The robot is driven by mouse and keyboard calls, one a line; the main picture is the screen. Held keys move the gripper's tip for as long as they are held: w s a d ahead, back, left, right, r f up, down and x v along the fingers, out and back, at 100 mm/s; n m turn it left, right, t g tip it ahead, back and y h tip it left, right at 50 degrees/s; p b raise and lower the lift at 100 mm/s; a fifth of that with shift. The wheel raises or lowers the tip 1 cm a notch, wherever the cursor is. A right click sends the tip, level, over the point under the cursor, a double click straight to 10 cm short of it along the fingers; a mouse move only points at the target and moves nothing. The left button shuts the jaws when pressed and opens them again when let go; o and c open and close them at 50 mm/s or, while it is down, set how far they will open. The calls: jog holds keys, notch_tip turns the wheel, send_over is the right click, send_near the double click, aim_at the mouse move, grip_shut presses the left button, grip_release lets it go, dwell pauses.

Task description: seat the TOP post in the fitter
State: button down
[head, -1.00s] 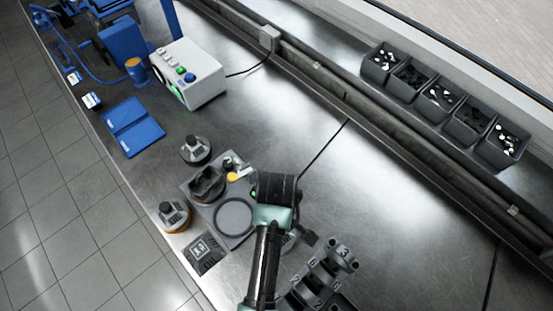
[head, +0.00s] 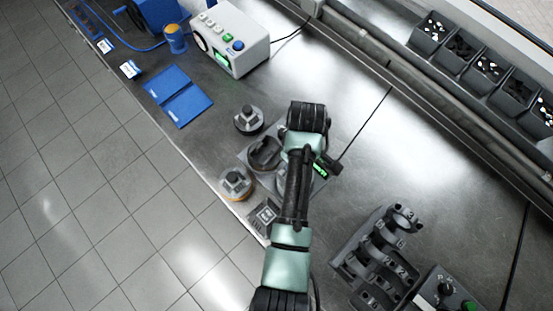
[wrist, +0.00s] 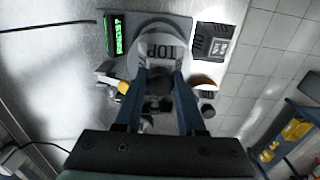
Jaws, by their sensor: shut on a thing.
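In the wrist view, my gripper (wrist: 162,76) is shut on a grey piece lettered TOP (wrist: 158,50), the TOP post, gripped between two blue fingers. A dark round part shows between the fingers. A pale round shape lies behind the lettering; I cannot tell whether the post touches it. In the head view, my arm covers the gripper, the post and much of the grey fitter plate (head: 246,155). A dark cradle (head: 264,153) on the plate shows left of my arm.
Grey-topped parts stand behind (head: 248,120) and left (head: 236,183) of the plate. A labelled dark pad (head: 263,215) lies in front. A numbered rack (head: 378,255) stands at right. A green-lit display (wrist: 115,35) is beside the post. Bare bench lies right of my arm.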

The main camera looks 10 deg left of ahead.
jog(key=shift+w+f, duration=0.1)
jog(key=shift+f, duration=0.15)
jog(key=shift+d+f+b, duration=0.15)
jog(key=shift+f+b, duration=0.75)
jog(key=shift+b, duration=0.25)
jog(key=shift+f+b, duration=1.3)
jog(key=shift+b, duration=0.05)
jog(key=shift+f+p, duration=0.25)
jog(key=shift+p, duration=0.25)
jog(key=shift+f+b, duration=0.35)
jog(key=shift+f, duration=0.25)
dwell(0.5)
dwell(0.3)
jog(key=shift+c, duration=2.1)
grip_release()
jog(key=shift+o, duration=0.3)
